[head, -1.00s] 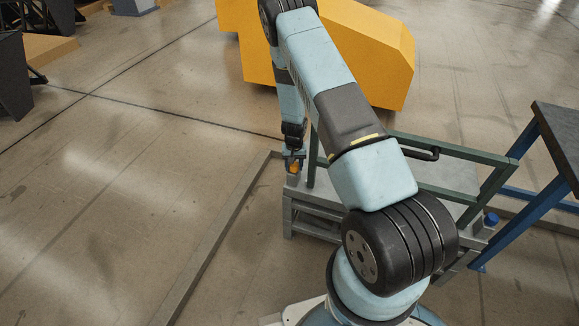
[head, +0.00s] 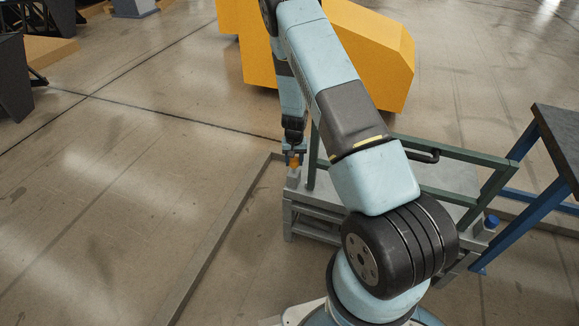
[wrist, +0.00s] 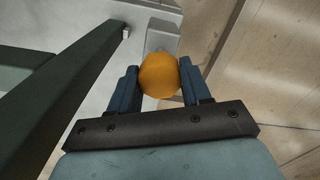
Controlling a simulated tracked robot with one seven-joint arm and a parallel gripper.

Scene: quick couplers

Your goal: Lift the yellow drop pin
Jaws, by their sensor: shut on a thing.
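The yellow drop pin (head: 295,161) shows as a round orange-yellow knob at the far left corner of the grey cart. In the wrist view its knob (wrist: 159,75) sits between the two dark blue fingers. My gripper (head: 295,157) is shut on the knob from above, and it also shows in the wrist view (wrist: 160,82). A grey block (head: 293,178) of the cart lies just below the knob. The pin's shaft is hidden, so I cannot tell whether it is still in its hole.
A green rail (head: 311,155) of the cart stands close to the right of my gripper. A large yellow block (head: 375,50) stands behind. A dark-topped blue stand (head: 545,190) is at the right. The floor left of the cart is open, apart from a low grey kerb (head: 225,240).

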